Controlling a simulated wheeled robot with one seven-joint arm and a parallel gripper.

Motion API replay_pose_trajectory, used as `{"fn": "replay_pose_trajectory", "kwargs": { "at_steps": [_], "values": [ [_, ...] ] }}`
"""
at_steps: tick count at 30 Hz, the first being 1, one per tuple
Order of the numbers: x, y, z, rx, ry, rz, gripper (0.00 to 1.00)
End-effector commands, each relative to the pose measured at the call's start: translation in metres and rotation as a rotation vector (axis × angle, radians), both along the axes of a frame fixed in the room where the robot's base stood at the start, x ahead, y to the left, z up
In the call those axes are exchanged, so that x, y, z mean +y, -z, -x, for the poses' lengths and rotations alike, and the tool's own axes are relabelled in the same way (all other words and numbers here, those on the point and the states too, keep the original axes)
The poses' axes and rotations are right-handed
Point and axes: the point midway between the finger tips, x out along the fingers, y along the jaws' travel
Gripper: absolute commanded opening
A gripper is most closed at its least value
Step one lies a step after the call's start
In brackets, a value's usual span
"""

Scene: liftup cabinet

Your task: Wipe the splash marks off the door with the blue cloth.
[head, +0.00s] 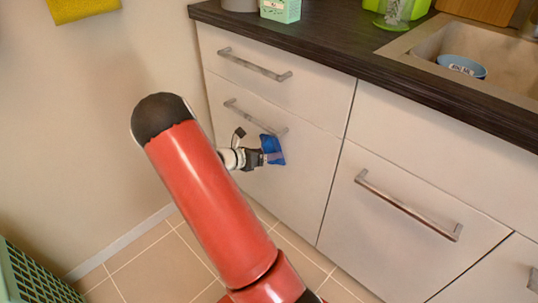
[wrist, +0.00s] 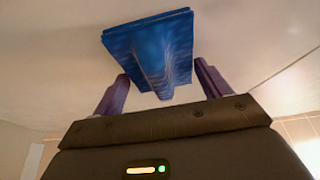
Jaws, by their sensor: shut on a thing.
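My gripper (head: 260,157) is shut on the blue cloth (head: 274,150), a folded pad. In the wrist view my gripper's dark purple fingers (wrist: 161,78) stand on either side of the blue cloth's (wrist: 150,45) raised middle ridge. The cloth is in front of the pale lower-left cabinet door (head: 305,185), just below its bar handle (head: 246,115), and hides part of it. In the wrist view the pale door surface (wrist: 60,50) lies close behind the cloth; I cannot tell if they touch. I can make out no splash marks in either view.
A drawer front (head: 300,85) is above the door, and another front with a handle (head: 405,205) is to its right. The dark countertop (head: 345,45) and sink (head: 500,65) with a blue bowl (head: 462,67) are above. A green crate (head: 30,275) stands at lower left.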

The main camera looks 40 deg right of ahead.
Motion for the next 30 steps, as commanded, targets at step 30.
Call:
{"fn": "replay_pose_trajectory", "kwargs": {
  "at_steps": [30],
  "values": [
    [0.001, -0.002, -0.031, -0.004, 0.003, 0.005, 0.32]
  ]
}}
